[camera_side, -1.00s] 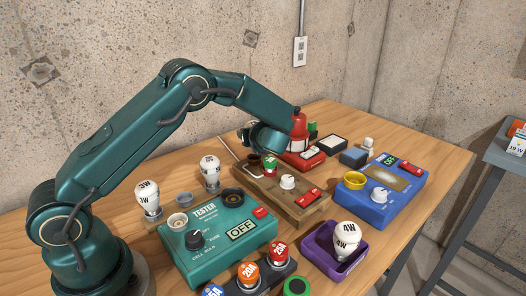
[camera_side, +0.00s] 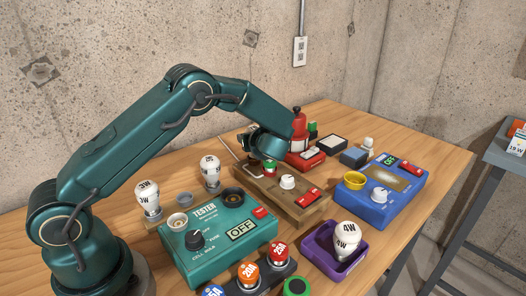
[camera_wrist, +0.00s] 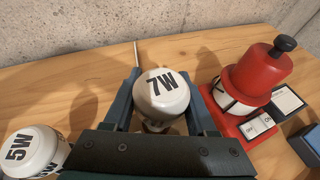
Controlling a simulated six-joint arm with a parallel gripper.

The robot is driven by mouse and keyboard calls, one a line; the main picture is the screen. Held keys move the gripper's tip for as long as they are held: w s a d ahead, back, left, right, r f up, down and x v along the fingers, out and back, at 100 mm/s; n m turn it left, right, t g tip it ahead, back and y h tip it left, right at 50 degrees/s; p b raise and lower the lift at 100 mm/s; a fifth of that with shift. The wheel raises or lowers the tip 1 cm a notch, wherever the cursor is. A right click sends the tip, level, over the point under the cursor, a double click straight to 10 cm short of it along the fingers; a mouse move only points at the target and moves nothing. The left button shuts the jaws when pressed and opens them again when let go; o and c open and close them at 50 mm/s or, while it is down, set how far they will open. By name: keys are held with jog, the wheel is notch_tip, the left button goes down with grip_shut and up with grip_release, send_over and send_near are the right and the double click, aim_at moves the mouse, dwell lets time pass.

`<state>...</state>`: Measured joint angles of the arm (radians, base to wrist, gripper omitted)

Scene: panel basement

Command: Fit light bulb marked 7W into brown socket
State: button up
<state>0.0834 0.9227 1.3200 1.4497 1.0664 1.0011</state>
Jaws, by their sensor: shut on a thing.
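The white bulb marked 7W (camera_wrist: 162,90) is between the two blue fingers of my gripper (camera_wrist: 163,104) in the wrist view. My gripper is shut on it, with the 7W marking toward the camera. In the side view my gripper (camera_side: 264,151) is low over the back left part of the wooden box (camera_side: 305,211). I cannot tell whether the bulb's base touches the socket.
A red beacon (camera_wrist: 262,72) stands close to the right of my gripper, and a 5W bulb (camera_wrist: 32,150) is at lower left. The teal tester (camera_side: 215,254), purple tray (camera_side: 318,262) with a 4W bulb, and blue box (camera_side: 405,198) stand nearer the front.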

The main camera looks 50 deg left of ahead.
jog(key=shift+f, duration=0.6)
dwell(0.6)
jog(key=o, duration=1.1)
jog(key=shift+d, duration=0.1)
jog(key=shift+v, duration=5.45)
